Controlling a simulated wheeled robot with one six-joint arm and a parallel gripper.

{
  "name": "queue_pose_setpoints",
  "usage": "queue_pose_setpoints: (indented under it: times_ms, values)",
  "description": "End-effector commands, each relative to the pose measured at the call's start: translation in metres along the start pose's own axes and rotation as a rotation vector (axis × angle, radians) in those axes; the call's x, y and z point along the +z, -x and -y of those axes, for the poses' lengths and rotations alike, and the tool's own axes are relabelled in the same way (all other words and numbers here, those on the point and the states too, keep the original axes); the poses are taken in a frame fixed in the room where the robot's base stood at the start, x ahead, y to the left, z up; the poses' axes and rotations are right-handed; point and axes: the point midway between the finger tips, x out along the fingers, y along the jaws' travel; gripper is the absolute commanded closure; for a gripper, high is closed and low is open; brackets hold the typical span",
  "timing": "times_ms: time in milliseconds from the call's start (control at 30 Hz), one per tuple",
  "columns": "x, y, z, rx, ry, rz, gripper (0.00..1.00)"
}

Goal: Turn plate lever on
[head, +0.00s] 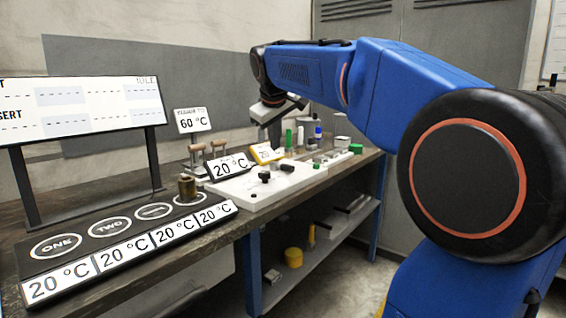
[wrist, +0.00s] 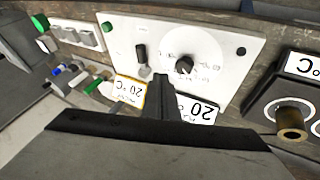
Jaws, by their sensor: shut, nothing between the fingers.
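A white plate (head: 265,197) lies on the bench, with small black controls on top. In the wrist view the white plate (wrist: 222,43) carries a short dark lever-like handle (wrist: 141,53) and, to its right, a round black knob (wrist: 184,65) with markings around it. My gripper (head: 272,112) hangs above the back of the bench in the head view. In the wrist view my gripper (wrist: 166,82) is shut and empty. Its tips appear just below the handle and the knob in the picture. I cannot tell whether they touch anything.
A black-framed 20 °C display (head: 230,165) and a yellow-framed display (head: 266,153) stand behind the plate. A 60 °C sign (head: 192,121) is farther back. A black strip with numbered circles (head: 108,228) and a brass cylinder (head: 187,187) lie left. Several small vials and blocks stand right.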

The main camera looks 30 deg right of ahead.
Motion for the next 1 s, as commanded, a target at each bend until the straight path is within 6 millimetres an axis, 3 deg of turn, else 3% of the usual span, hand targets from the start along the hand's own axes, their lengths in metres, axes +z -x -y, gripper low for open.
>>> queue_pose_setpoints:
  times_ms: [267,733,1000]
  values:
    - [0.0,-0.021,0.0,-0.001,0.0,0.002,1.0]
    - [0.001,-0.103,0.001,-0.001,0.0,0.002,1.0]
    - [0.003,-0.12,-0.027,0.0,-0.002,0.0,1.0]
